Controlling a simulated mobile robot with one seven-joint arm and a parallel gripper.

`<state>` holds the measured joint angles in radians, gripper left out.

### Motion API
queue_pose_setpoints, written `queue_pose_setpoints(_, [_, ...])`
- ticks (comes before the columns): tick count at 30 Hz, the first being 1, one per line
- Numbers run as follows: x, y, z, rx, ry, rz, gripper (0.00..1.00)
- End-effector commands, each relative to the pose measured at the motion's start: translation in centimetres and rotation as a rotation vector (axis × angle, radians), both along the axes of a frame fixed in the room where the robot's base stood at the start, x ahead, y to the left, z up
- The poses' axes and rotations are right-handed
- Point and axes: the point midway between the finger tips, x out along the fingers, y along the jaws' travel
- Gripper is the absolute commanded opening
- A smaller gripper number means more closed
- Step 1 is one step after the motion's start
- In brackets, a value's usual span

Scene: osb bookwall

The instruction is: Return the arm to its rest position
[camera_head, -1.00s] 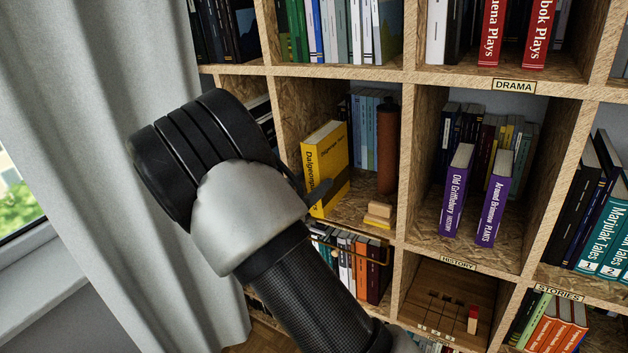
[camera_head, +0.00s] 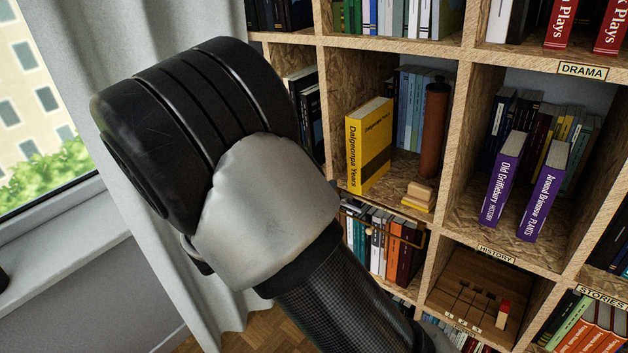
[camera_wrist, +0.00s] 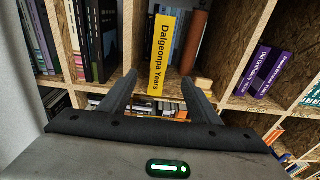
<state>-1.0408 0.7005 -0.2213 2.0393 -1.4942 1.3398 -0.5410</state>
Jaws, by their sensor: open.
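My gripper (camera_wrist: 158,90) shows in the wrist view with its two dark fingers spread apart and nothing between them. It faces the bookwall. The yellow book "Dalgeonpa Years" (camera_wrist: 162,55) stands upright beyond the fingertips, apart from them, and lines up with the gap between them. In the head view my arm (camera_head: 265,205) fills the left and lower middle, and its fingers are hidden. There the yellow book (camera_head: 368,146) stands in its cubby, clear of the arm in the picture.
The OSB bookwall (camera_head: 455,140) fills the right side. The yellow book's cubby also holds a brown cylinder (camera_head: 433,130) and small wooden blocks (camera_head: 419,196). Two purple books (camera_head: 503,180) stand in the cubby to the right. A curtain (camera_head: 130,50) and window (camera_head: 40,110) are at left.

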Motion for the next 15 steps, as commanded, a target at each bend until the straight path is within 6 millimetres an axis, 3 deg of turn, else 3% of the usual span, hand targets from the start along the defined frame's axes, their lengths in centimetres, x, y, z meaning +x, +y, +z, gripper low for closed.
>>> queue_pose_setpoints(5, [0.0, 0.0, 0.0, 0.001, -0.001, 0.0, 0.57])
queue_pose_setpoints(8, [-0.1, -1.0, 0.5, 0.031, -0.003, -0.031, 0.57])
queue_pose_setpoints(11, [-0.8, -4.4, 2.0, 0.145, -0.01, -0.142, 0.57])
queue_pose_setpoints(15, [-4.2, -11.8, 4.6, 0.457, -0.053, -0.432, 0.57])
